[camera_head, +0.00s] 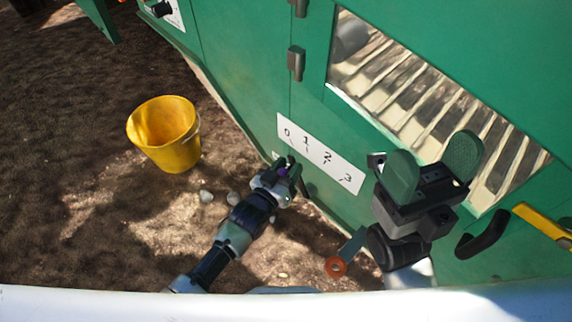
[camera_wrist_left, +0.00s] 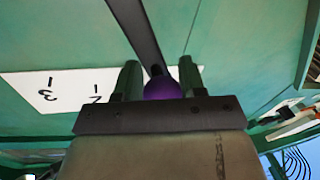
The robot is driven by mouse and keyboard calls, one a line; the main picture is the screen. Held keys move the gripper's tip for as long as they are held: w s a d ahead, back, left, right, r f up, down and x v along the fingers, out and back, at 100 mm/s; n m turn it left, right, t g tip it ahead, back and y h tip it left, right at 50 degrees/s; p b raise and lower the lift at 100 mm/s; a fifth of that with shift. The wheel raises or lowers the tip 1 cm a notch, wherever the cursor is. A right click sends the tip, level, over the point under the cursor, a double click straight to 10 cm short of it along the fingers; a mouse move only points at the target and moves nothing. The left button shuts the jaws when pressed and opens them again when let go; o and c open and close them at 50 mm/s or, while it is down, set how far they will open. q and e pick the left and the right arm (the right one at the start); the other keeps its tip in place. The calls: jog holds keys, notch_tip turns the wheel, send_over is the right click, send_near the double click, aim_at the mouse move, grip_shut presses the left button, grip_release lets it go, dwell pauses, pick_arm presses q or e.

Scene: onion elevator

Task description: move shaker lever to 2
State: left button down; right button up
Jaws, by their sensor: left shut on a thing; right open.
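The shaker lever has a purple knob (camera_wrist_left: 162,89) and a dark bar (camera_wrist_left: 138,32), seen in the left wrist view. My left gripper (camera_wrist_left: 160,82) is shut on the knob, with one finger on each side. In the head view the left gripper (camera_head: 287,172) is just below the white scale plate (camera_head: 304,156), near the 0 and 1 end, and mostly hides the lever. The plate reads 0, 1, 2, 3 from left to right. In the wrist view it appears upside down, with 3 and 2 showing. My right gripper (camera_head: 433,162) is open and empty, to the right of the plate.
The green machine wall (camera_head: 235,70) carries a slatted window (camera_head: 425,95) behind my right gripper. A black handle (camera_head: 484,236) and a yellow bar (camera_head: 543,226) are at the right. A yellow bucket (camera_head: 166,145) stands on the bare ground to the left, with small stones nearby.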

pick_arm(q)
jog(key=shift+s+d+r+m, duration=0.1)
jog(key=shift+s+r+m, duration=0.15)
jog(key=shift+m, duration=0.15)
jog(key=shift+s+d+r+m+h+p, duration=0.15)
jog(key=shift+s+d+m+p, duration=0.25)
jog(key=shift+m, duration=0.15)
jog(key=shift+s+d+r+m+h+p, duration=0.15)
jog(key=shift+s+d+m+p, duration=0.15)
jog(key=shift+m, duration=0.25)
jog(key=shift+s+d+m+t, duration=0.3)
jog(key=shift+s+d+m, duration=0.4)
jog(key=shift+m, duration=0.4)
jog(key=shift+s+d+f+m+h+p, duration=0.1)
jog(key=shift+s+d+m+h+p, duration=0.4)
jog(key=shift+m, duration=0.6)
jog(key=shift+s+d, duration=0.1)
jog(key=c, duration=0.8)
grip_release()
jog(key=shift+o, duration=0.2)
jog(key=shift+s, duration=0.15)
